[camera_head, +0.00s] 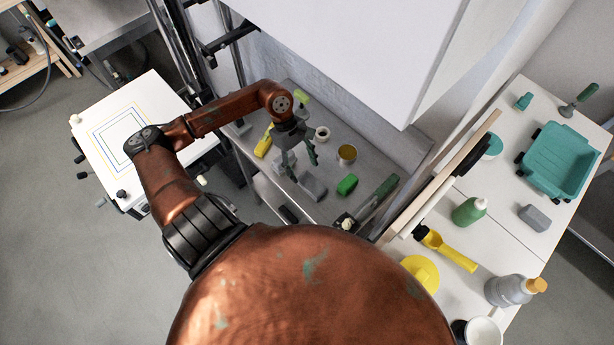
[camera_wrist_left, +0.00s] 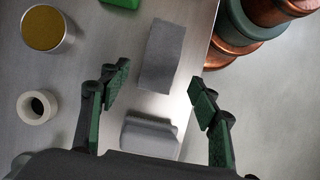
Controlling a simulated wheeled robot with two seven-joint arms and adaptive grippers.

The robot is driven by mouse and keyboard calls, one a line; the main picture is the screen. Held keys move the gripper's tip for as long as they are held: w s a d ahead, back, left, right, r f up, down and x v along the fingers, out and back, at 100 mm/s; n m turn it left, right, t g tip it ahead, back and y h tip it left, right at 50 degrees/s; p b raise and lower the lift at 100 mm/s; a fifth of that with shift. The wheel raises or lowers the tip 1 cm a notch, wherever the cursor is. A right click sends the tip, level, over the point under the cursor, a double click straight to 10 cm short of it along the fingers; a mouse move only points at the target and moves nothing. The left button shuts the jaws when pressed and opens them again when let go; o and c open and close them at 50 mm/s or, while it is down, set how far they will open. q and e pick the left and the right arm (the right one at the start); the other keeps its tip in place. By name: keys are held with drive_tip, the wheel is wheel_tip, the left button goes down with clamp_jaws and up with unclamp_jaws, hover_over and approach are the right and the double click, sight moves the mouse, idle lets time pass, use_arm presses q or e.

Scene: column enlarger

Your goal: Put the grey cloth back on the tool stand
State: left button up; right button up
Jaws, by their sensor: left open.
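A flat grey rectangle with a matte, cloth-like surface (camera_wrist_left: 162,55) lies on the metal top of the stand (camera_wrist_left: 95,120); it looks like the folded grey cloth. It also shows in the head view (camera_head: 313,186), just in front of my left gripper. A second grey piece with a rounded, raised shape (camera_wrist_left: 150,138) lies beside it, nearer the wrist camera. My left gripper (camera_head: 298,160) is open and empty above the stand. In the wrist view its fingertips (camera_wrist_left: 158,80) are on either side of the flat grey piece's near end, apart from it. My right gripper is not in view.
On the stand are a tin (camera_head: 347,153), a white ring (camera_head: 322,133), a green block (camera_head: 347,185) and a yellow tool (camera_head: 263,146). A wall panel stands behind.

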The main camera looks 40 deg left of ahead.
use_arm(q)
drive_tip(key=v, duration=0.6)
drive_tip(key=shift+r, duration=0.2)
